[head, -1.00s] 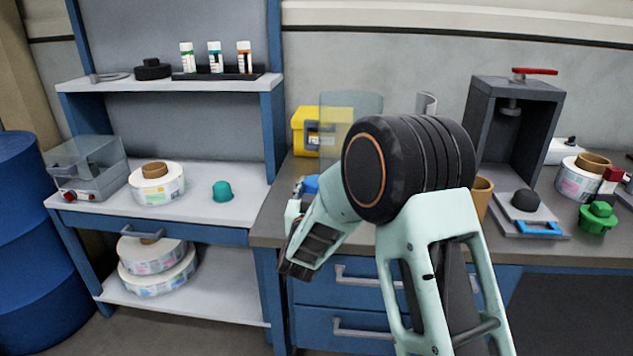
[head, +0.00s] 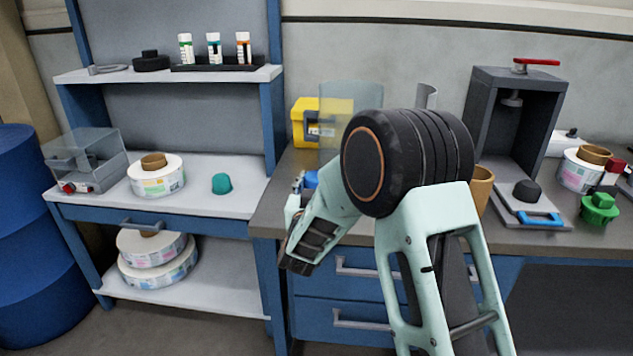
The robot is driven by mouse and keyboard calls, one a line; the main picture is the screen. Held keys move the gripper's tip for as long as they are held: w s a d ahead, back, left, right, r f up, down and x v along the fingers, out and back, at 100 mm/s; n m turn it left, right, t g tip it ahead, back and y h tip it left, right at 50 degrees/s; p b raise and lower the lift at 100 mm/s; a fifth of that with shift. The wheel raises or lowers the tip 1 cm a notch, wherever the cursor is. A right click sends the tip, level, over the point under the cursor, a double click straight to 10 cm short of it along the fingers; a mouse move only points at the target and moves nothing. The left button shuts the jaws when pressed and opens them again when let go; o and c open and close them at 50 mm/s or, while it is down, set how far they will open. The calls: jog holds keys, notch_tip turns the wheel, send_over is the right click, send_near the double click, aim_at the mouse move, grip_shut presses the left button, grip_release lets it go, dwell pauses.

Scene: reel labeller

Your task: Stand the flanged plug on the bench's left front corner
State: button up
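A green piece with a wide flange and a narrower top (head: 599,208) stands on the right part of the bench (head: 400,243); it looks most like the flanged plug, though I cannot be sure. The bench's left front corner is left of my arm, and the bare strip of top there is clear. A small blue object (head: 311,180) shows just behind my forearm, mostly hidden. My gripper (head: 297,190) seems to be the small part beside it, largely hidden by my arm. Its fingers and anything between them cannot be made out.
A press with a red handle (head: 535,62) and a tan cup (head: 481,188) stand on the bench. A yellow bin (head: 306,122) and a clear panel are at the back. Left is a blue shelf unit (head: 272,120) with label reels and a teal dome (head: 222,183).

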jog(key=shift+f, duration=0.1)
jog(key=o, duration=1.3)
